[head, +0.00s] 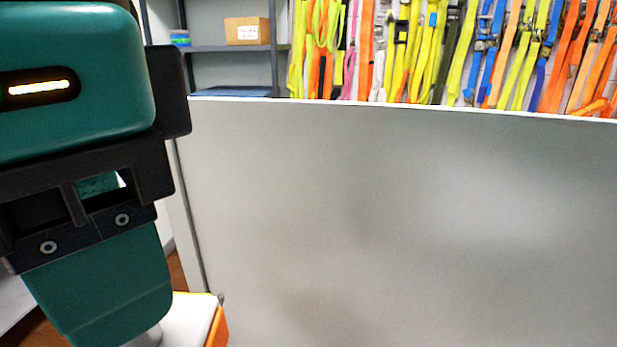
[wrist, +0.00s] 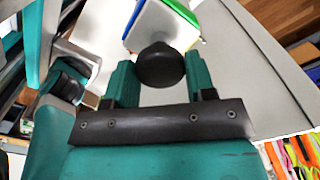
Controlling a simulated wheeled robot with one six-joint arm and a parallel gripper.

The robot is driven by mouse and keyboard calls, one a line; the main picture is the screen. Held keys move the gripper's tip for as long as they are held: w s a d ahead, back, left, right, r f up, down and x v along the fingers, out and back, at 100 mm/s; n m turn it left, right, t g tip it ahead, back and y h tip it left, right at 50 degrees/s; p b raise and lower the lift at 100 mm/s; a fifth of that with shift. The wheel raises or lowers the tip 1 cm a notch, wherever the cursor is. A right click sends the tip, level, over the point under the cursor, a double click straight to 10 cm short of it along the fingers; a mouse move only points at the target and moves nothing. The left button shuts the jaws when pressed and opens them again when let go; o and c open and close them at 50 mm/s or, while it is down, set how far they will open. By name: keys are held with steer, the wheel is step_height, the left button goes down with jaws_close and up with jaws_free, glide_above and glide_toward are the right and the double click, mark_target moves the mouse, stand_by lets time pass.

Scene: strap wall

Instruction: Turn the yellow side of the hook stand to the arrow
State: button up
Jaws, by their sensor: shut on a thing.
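The hook stand (head: 195,318) shows partly at the bottom left of the head view, with a white top, an orange side at its right and a thin yellow edge at the back. A dark round knob (wrist: 160,66) stands above that top. My gripper (wrist: 160,62) is shut on the knob, one teal finger on each side. The hooks and the arrow cannot be made out.
A large grey panel (head: 400,220) fills the middle and right of the head view, close beside the stand. Behind it hang many coloured straps (head: 430,50). A grey shelf (head: 225,48) with a cardboard box (head: 246,31) stands at the back left.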

stand_by(0.4)
steer(key=o, duration=1.3)
steer(key=shift+c, duration=0.2)
steer(key=shift+r, duration=0.1)
step_height(320, 180, up, 12)
steer(key=p, duration=1.2)
